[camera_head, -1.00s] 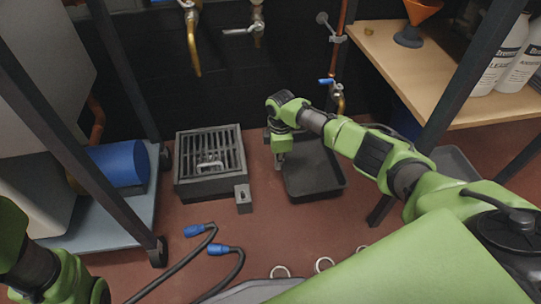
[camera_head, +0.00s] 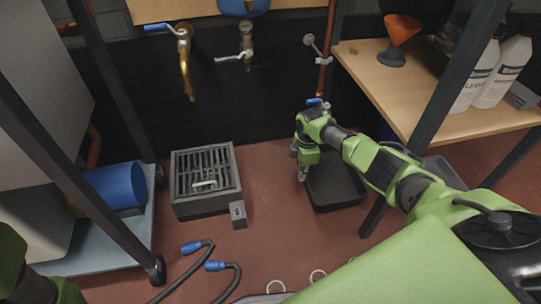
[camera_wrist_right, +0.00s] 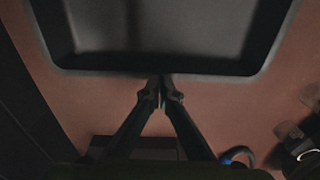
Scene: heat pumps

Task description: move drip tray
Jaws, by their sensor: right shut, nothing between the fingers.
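The drip tray, a dark shallow rectangular tray (camera_head: 337,190), lies on the red floor right of the floor drain, partly covered by my right arm. My right gripper (camera_head: 303,175) points down at the tray's left side, shut and empty. In the right wrist view, the shut fingertips (camera_wrist_right: 161,88) are right at the tray's rim (camera_wrist_right: 160,70), outside it; I cannot tell whether they touch. Part of my left arm shows at the lower left corner, but its gripper is out of view.
A grated floor drain box (camera_head: 205,205) stands left of the tray, with a small grey block (camera_head: 238,214) beside it. The wooden bench (camera_head: 410,100) and its dark leg stand to the right. Hoses with blue ends (camera_head: 192,247) lie in front. Floor between drain and tray is clear.

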